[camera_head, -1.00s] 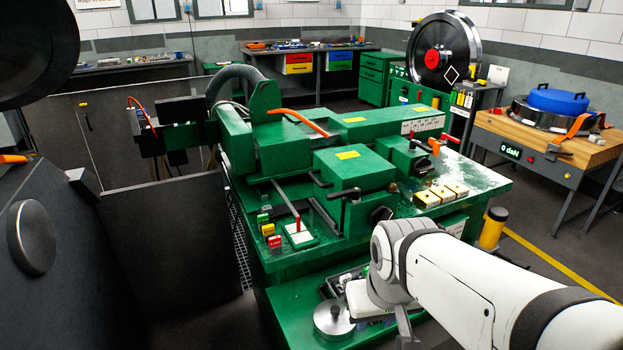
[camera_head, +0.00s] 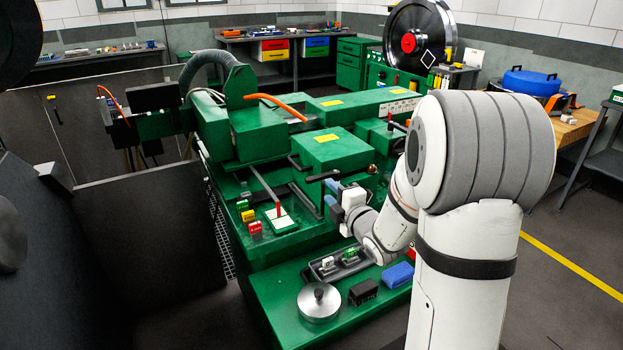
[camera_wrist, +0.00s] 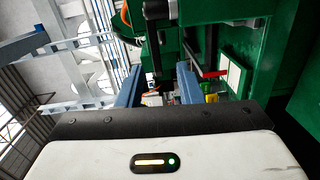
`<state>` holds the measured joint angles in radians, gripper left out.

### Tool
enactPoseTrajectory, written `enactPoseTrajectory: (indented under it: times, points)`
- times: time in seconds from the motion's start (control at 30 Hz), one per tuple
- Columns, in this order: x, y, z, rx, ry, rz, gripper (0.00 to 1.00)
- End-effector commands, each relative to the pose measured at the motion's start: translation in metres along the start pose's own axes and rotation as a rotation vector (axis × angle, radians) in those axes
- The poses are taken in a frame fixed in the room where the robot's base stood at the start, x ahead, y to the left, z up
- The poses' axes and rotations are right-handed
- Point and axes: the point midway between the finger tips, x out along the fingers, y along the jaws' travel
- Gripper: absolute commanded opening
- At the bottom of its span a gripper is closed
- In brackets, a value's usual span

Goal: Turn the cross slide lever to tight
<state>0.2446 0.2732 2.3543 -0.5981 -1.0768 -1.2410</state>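A black-handled lever (camera_head: 322,176) sticks out from the front of the green cross-slide block (camera_head: 332,150). A red-ended lever (camera_head: 278,210) stands over a white plate (camera_head: 283,221) to its left. No readable label shows which is the cross slide lever. My gripper (camera_head: 332,195) has blue fingers just below the black handle in the head view; contact cannot be told. In the wrist view my gripper (camera_wrist: 160,82) has its fingers apart with nothing clearly between them. The red lever (camera_wrist: 212,73) and white plate (camera_wrist: 233,75) lie right of the fingers there.
Green, yellow and red tags (camera_head: 248,215) stand left of the white plate. A metal disc with a knob (camera_head: 319,301), a black block (camera_head: 363,291), a blue block (camera_head: 398,275) and a small tray (camera_head: 322,270) are on the lower green ledge. An orange handle (camera_head: 275,105) lies farther back.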

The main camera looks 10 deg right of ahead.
Motion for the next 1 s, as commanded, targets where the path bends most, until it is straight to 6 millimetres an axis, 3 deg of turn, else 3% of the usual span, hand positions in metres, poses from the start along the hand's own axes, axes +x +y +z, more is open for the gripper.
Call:
enactPoseTrajectory:
  times: [0.23,0.63,1.0]
  points:
    - [0.014,0.003,-0.004,-0.053,0.04,0.056,0.33]
    - [0.071,0.006,-0.006,-0.05,0.039,0.054,0.33]
    - [0.08,0.005,-0.007,-0.05,0.038,0.054,0.33]
